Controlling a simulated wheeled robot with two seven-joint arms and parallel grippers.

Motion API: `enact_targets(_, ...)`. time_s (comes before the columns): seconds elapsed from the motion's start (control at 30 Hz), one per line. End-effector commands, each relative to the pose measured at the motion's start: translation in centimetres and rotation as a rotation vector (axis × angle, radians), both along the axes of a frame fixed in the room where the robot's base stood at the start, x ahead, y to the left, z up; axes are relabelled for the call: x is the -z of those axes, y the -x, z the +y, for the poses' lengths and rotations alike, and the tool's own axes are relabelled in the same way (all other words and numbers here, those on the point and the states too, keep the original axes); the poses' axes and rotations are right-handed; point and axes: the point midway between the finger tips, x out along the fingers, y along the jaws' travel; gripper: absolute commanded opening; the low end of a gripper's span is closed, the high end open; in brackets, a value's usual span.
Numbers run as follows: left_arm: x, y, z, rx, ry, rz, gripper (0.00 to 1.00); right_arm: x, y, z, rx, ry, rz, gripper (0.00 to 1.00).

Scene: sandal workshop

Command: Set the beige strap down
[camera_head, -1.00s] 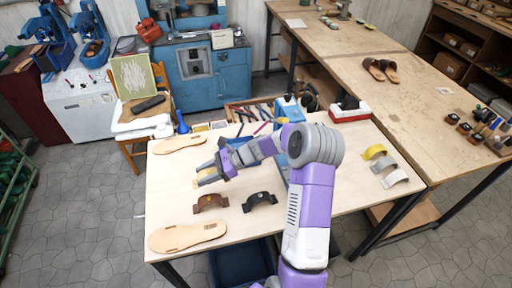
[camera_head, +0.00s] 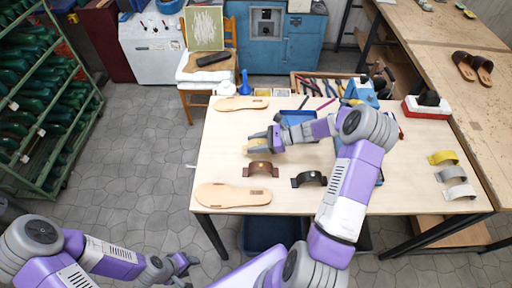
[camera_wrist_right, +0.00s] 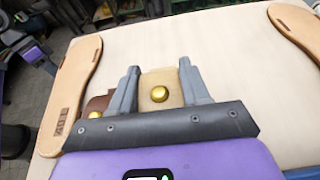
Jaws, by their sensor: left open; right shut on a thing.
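The beige strap (camera_wrist_right: 153,78), with a gold button, is between the fingers of my right gripper (camera_wrist_right: 158,82) in the right wrist view. In the head view my right gripper (camera_head: 255,143) is over the worktable, with a bit of the beige strap (camera_head: 256,150) showing at its fingertips. I cannot tell whether the strap touches the tabletop. A brown strap (camera_head: 260,169) lies just in front of it, and a black strap (camera_head: 309,179) to the right of that. My left gripper (camera_head: 180,265) is open and empty, low at the left, away from the table.
Two tan soles lie on the table (camera_head: 218,165), one behind (camera_head: 241,103) and one in front (camera_head: 233,195). A yellow strap (camera_head: 443,157) and two grey-white straps lie at the right. A tool tray (camera_head: 318,80) stands at the back. Bare tabletop shows left of my right gripper.

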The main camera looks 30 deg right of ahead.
Motion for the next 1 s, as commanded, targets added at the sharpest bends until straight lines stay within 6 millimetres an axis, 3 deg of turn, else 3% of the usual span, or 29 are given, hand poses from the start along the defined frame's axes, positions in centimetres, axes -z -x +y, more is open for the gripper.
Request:
enact_targets(0.17,0.2,0.0,0.0,0.000,0.000,0.000,0.49,2.5,0.0,0.0,0.001,-0.002,0.002,0.18)
enact_targets(0.5,0.4,0.0,0.0,0.000,0.000,0.000,0.49,2.8,0.0,0.0,0.000,0.000,0.000,0.18)
enact_targets(0.53,0.4,0.0,0.0,0.000,0.000,0.000,0.49,2.8,0.0,0.0,0.000,0.000,0.000,0.49)
enact_targets(0.67,0.3,0.0,0.0,0.000,0.000,0.000,0.49,2.7,0.0,0.0,0.000,0.000,0.000,0.69)
enact_targets(1.0,0.1,0.0,0.0,0.000,0.000,0.000,0.49,2.5,0.0,0.0,0.000,0.000,0.000,0.72)
